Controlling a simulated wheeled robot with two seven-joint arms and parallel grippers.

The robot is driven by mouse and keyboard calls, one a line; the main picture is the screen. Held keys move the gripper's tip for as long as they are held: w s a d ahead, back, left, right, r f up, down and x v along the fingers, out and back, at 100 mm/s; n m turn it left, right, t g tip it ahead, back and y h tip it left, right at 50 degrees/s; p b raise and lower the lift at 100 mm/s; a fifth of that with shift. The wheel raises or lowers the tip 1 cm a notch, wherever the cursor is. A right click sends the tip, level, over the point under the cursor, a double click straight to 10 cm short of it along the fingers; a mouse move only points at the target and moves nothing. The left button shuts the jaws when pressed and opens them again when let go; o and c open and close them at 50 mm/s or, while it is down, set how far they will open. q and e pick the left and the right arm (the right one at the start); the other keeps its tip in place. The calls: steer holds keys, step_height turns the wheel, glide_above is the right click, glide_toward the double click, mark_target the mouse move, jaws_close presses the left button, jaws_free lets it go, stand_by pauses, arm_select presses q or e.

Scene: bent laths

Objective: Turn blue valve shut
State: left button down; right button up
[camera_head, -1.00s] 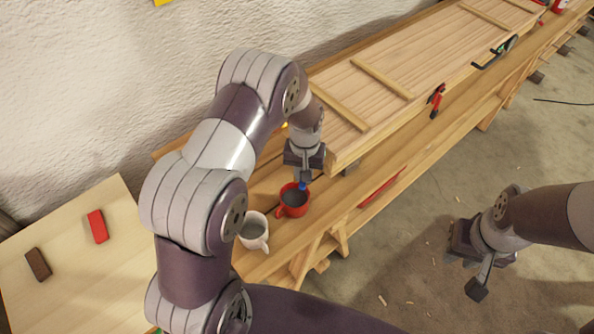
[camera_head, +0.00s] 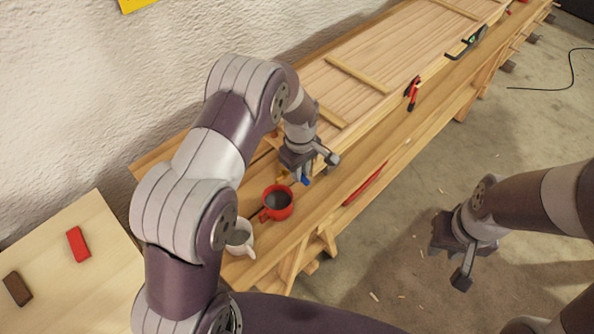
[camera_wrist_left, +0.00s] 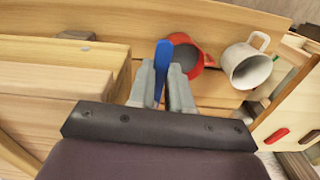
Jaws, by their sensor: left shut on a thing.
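The blue valve handle (camera_wrist_left: 162,62) is a narrow blue lever standing between the two grey fingers of my left gripper (camera_wrist_left: 161,85) in the left wrist view. The fingers are shut on it. In the head view only a small blue bit (camera_head: 305,181) of it shows below my left gripper (camera_head: 306,172), at the near end of the wooden panel stack. The valve's body is hidden, so I cannot tell how far it is turned. My right gripper (camera_head: 462,277) hangs over the floor at the right, away from the bench; its finger gap is not clear.
A red mug (camera_head: 277,204) stands close below my left gripper, with a white mug (camera_head: 240,238) beside it. A red clamp (camera_head: 412,93) and a dark clamp (camera_head: 467,43) sit along the panel stack (camera_head: 400,50). A side board (camera_head: 75,285) carries red and brown blocks.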

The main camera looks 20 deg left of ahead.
arm_select(q)
steer(key=shift+w+d+r+n, duration=0.15)
steer(key=shift+w+n, duration=0.1)
steer(key=shift+n, duration=0.25)
steer(key=c, duration=1)
jaws_free()
steer(key=shift+s, duration=0.1)
steer(key=shift+c, duration=0.2)
step_height(320, 180, up, 13)
steer(key=p, duration=0.9)
steer(key=shift+f+p, duration=0.2)
steer(key=shift+p, duration=0.1)
